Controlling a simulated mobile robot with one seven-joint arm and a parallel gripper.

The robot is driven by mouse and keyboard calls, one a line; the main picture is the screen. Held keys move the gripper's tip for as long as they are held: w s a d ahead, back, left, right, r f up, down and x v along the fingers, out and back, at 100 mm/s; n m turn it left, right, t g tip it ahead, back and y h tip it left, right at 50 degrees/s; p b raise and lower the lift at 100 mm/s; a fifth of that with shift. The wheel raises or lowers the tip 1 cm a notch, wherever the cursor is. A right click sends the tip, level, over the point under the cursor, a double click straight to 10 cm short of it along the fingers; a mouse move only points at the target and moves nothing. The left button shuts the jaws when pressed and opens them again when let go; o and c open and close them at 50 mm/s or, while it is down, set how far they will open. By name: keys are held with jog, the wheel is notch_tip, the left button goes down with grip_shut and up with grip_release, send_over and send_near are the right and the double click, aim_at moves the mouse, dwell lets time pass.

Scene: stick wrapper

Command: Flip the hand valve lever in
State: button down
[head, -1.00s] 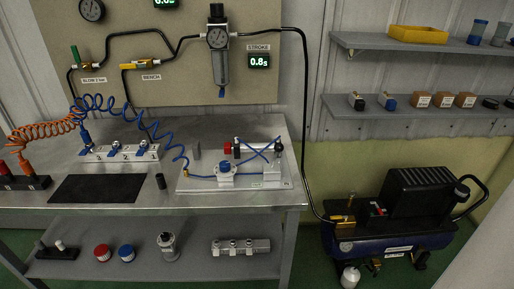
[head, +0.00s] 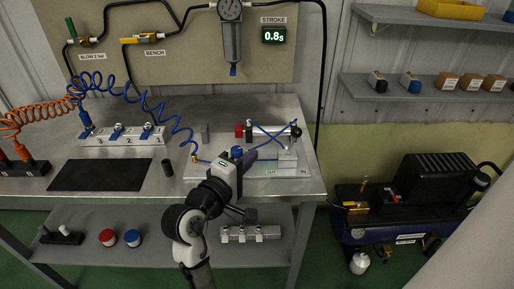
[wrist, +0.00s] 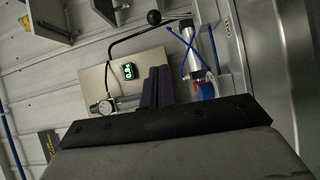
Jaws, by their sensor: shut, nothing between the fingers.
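The hand valve stands at the right end of the pale bench plate (head: 200,171), near the labels OUT and IN. A lever with a black ball knob (head: 297,131) rises there, close to the cylinder's right end. In the wrist view a black ball on a short metal rod (wrist: 153,17) shows at the top; it looks like this lever. My gripper (head: 249,158) is over the plate, left of the lever and below the cylinder in the picture. Its dark fingers (wrist: 157,86) are shut together with nothing between them, apart from the ball. My arm hides part of the plate's front.
A cylinder (head: 268,131) with crossed blue tubes and a blue-knobbed fitting (head: 237,152) sit close to my gripper. A dark mat (head: 100,175) lies on the bench. A compressor (head: 400,205) stands at right.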

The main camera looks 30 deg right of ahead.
aim_at(294, 134)
jog(key=s+d+p+x, duration=0.1)
jog(key=s+p+x, duration=0.1)
jog(key=x, duration=0.9)
jog(key=shift+d+p, duration=0.25)
jog(key=shift+p, duration=0.4)
jog(key=shift+s+d, duration=0.1)
jog(key=shift+s, duration=0.05)
jog(key=shift+s+d+r+p, duration=0.1)
jog(key=shift+s+d+p, duration=0.5)
jog(key=shift+d, duration=0.2)
